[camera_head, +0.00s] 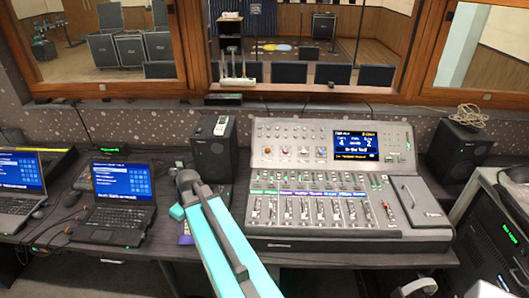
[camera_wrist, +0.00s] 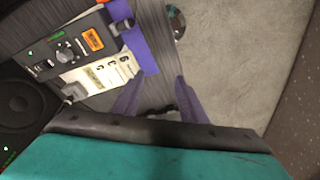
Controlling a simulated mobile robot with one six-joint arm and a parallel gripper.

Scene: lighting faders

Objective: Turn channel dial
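In the wrist view a small dark control box (camera_wrist: 82,42) lies at the upper left. It carries a round dial (camera_wrist: 65,53) with a light pointer, an orange display and a green light. I cannot read its labels, so I cannot tell whether this is the channel dial. My gripper (camera_wrist: 157,84) shows two purple fingers spread apart with nothing between them. It is to the right of and below the dial, not touching it. In the head view my arm reaches over the desk left of the mixing console, and its links hide most of the box.
The mixing console (camera_head: 330,208) with faders and a lit screen stands right of my arm. Speakers (camera_head: 212,150) and (camera_head: 463,142) flank it. Two laptops (camera_head: 122,202) are at left. A purple edge (camera_wrist: 142,48) and a white labelled panel (camera_wrist: 100,75) adjoin the box.

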